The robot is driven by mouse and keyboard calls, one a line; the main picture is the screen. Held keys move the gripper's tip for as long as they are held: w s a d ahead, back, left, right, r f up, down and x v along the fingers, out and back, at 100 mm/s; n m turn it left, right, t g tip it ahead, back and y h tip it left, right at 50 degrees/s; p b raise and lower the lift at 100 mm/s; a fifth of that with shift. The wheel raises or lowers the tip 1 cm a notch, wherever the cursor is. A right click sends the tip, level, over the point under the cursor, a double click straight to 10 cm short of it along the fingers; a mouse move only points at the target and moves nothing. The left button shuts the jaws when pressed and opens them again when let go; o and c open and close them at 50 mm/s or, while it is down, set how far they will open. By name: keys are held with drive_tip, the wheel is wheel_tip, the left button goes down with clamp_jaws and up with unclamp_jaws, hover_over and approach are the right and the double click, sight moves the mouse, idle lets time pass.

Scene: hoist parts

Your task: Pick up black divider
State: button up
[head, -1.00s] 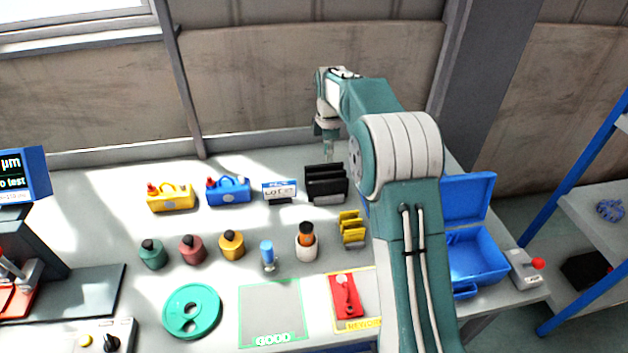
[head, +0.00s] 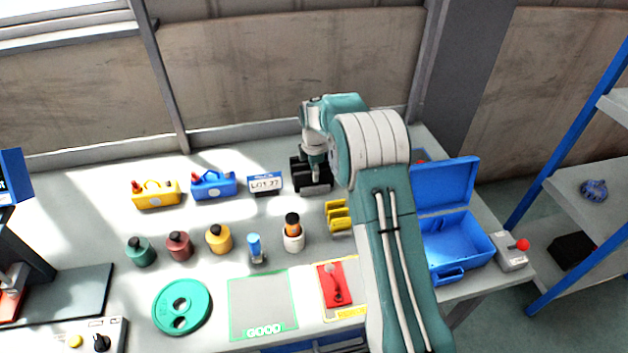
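The black divider (head: 298,178) stands on the grey table near the back, right of the white label sign. It has several upright dark plates. My gripper (head: 315,172) points down at the divider from above, in front of part of it. The arm hides the divider's right side. The fingers are small and dark against the divider, so I cannot tell whether they are open or shut, or whether they touch it.
A label sign (head: 265,183) stands just left of the divider. A yellow rack (head: 337,217) and a white cup (head: 293,238) stand in front. An open blue case (head: 455,245) is at the right. Blue (head: 213,187) and yellow (head: 156,197) carriers stand left.

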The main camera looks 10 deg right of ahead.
clamp_jaws()
drive_tip(key=shift+a, duration=0.2)
